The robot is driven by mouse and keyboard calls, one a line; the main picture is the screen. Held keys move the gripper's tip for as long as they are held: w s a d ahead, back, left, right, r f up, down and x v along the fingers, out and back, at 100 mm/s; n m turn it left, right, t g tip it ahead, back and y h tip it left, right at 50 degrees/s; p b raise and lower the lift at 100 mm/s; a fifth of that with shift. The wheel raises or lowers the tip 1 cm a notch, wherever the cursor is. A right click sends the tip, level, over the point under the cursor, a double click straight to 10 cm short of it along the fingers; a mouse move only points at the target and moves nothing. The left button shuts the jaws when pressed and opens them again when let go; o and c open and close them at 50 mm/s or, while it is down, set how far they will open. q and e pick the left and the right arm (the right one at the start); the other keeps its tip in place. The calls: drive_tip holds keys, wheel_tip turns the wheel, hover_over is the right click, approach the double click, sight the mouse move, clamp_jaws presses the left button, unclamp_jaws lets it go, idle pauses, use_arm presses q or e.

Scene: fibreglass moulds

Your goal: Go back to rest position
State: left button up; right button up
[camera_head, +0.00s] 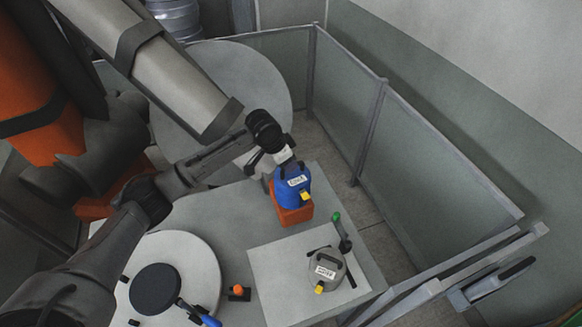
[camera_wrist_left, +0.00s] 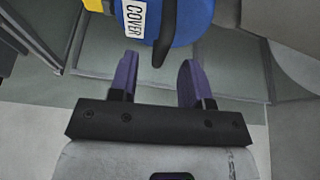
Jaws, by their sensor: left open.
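My left gripper (camera_head: 270,160) is open, close above and behind the blue container (camera_head: 292,188). The container sits upright on an orange block (camera_head: 294,214) at the table's far edge and has a white label and a yellow part. In the left wrist view the two purple fingers of the left gripper (camera_wrist_left: 160,78) stand apart. The blue container (camera_wrist_left: 196,18), labelled COVER, is just ahead of them, and its dark handle (camera_wrist_left: 166,35) reaches down toward the gap. I cannot tell whether a finger touches it. My right gripper is not in view.
A grey labelled container (camera_head: 326,268) and a green-topped tool (camera_head: 341,232) are on a light board (camera_head: 270,283). A white round plate (camera_head: 205,262) carries a dark disc (camera_head: 155,289). Panel fencing (camera_head: 430,170) encloses the right side. A large round grey surface (camera_head: 250,75) lies behind.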

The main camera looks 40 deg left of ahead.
use_arm(q)
wheel_tip(320, 180, up, 11)
drive_tip(key=s+a+t+y, duration=0.2)
drive_tip(key=a+y, duration=0.1)
drive_tip(key=s+d+r+m+t+y, duration=0.1)
drive_tip(key=s+d+r+t+y, duration=0.1)
drive_tip(key=d+r+t, duration=0.45)
drive_tip(key=s+d+f+n+g+h+p, duration=0.1)
drive_tip(key=s+d+f+g+p, duration=0.2)
drive_tip(key=s+f, duration=0.3)
drive_tip(key=s+d+f+n+g+h+p, duration=0.1)
drive_tip(key=s+d+f+g+p, duration=0.2)
drive_tip(key=s, duration=1.3)
drive_tip(key=s+d+f+n+g+h+p, duration=0.1)
drive_tip(key=s+d+f+g+p, duration=0.2)
drive_tip(key=s+d+f, duration=0.4)
drive_tip(key=s+f+p, duration=0.1)
drive_tip(key=s+f, duration=0.3)
drive_tip(key=s, duration=0.1)
drive_tip(key=shift+d+f+p, duration=0.25)
drive_tip(key=shift+d+p, duration=0.05)
drive_tip(key=shift+d, duration=0.1)
